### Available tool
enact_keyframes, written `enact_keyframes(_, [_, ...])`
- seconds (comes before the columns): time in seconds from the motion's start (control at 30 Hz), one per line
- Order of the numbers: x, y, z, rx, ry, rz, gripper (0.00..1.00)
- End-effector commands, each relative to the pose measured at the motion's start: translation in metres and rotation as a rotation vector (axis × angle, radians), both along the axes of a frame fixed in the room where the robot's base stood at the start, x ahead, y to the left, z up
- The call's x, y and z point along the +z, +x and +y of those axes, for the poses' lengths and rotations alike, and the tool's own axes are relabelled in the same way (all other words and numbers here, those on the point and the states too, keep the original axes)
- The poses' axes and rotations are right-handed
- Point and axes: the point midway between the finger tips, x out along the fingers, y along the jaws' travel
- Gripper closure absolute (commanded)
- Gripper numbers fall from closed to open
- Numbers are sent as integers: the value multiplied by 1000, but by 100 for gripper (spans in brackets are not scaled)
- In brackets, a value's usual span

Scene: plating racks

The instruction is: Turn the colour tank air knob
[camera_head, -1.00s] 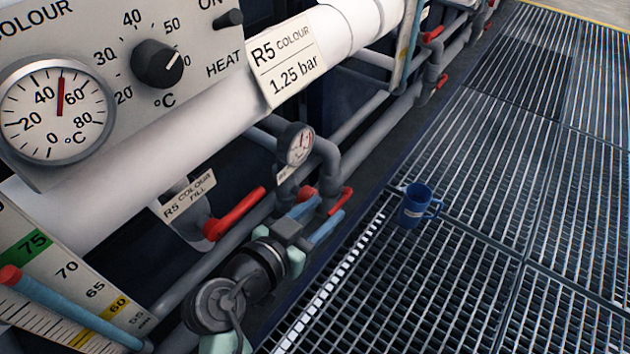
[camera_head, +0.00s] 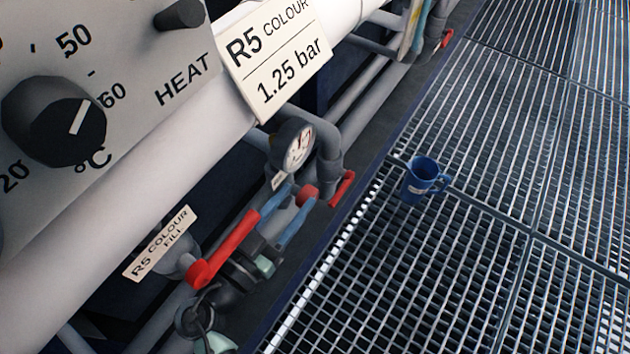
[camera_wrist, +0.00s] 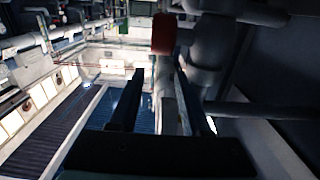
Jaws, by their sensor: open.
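The air knob (camera_head: 308,194) is a small red knob on the grey pipe below the round pressure gauge (camera_head: 293,145), under the R5 COLOUR 1.25 bar sign (camera_head: 278,62). My gripper (camera_head: 301,194) has two blue-looking fingers that point up toward the knob. They are apart, with the tips close to it in the head view; contact cannot be told. In the wrist view the red knob (camera_wrist: 163,33) stands beyond the fingertips of my open gripper (camera_wrist: 158,68), roughly in line with the gap. The red fill lever partly hides my gripper in the head view.
The red fill lever (camera_head: 223,250) crosses close in front of my gripper. Another red handle (camera_head: 342,188) is just right of the knob. The heat panel (camera_head: 140,45) is at upper left. A blue mug (camera_head: 418,184) stands on the grating (camera_head: 470,260), which is otherwise clear.

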Motion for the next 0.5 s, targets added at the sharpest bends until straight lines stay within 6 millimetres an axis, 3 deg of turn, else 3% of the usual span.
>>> enact_keyframes(0.03, [-18,0,0,0,-3,2,52])
enact_keyframes(0.17, [-48,0,0,1,-2,3,52])
enact_keyframes(0.5, [-42,50,-36,-3,1,-2,52])
